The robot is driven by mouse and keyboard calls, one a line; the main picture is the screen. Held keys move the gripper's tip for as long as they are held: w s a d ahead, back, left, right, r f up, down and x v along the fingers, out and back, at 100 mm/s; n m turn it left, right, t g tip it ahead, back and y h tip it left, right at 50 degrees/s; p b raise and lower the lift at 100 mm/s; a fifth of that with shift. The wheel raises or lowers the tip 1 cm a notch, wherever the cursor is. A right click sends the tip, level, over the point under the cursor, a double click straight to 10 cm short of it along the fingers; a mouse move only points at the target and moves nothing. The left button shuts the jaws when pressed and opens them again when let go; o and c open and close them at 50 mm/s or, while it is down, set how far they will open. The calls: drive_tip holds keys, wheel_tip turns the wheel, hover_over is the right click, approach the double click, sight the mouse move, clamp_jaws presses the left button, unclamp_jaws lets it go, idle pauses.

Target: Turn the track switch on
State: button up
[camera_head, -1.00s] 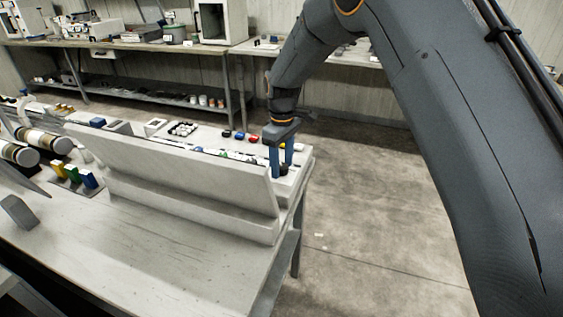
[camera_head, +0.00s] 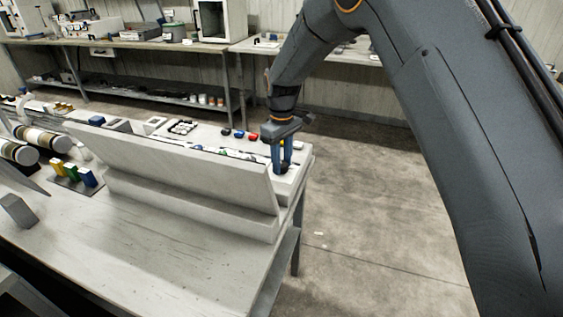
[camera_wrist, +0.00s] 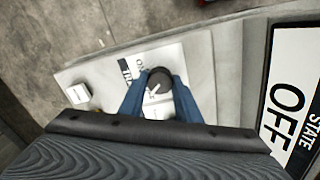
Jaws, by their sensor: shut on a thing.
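The track switch is a dark round knob (camera_wrist: 159,82) with a white pointer mark, on a pale plate (camera_wrist: 175,62) in the wrist view. Printed labels stand beside it, only partly readable. My gripper (camera_wrist: 158,92) has its two blue fingers closed on the knob from both sides. In the head view my gripper (camera_head: 281,165) points down at the right end of the bench, behind a raised pale panel. The knob is mostly hidden there. A sign (camera_wrist: 290,105) at the right of the wrist view reads "STATE OFF".
The raised panel (camera_head: 185,170) stands along the bench (camera_head: 150,245) in front of my gripper. Blue, red and yellow parts lie behind it, left of the gripper. A small white block (camera_wrist: 78,94) is left of the knob. Open floor lies to the right.

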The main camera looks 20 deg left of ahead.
drive_tip(key=m, duration=0.4)
drive_tip(key=shift+r, duration=0.1)
drive_tip(key=m, duration=0.8)
drive_tip(key=shift+w+m, duration=0.1)
drive_tip(key=shift+m, duration=2)
drive_tip(key=o, duration=1.1)
drive_tip(key=shift+c, duration=0.2)
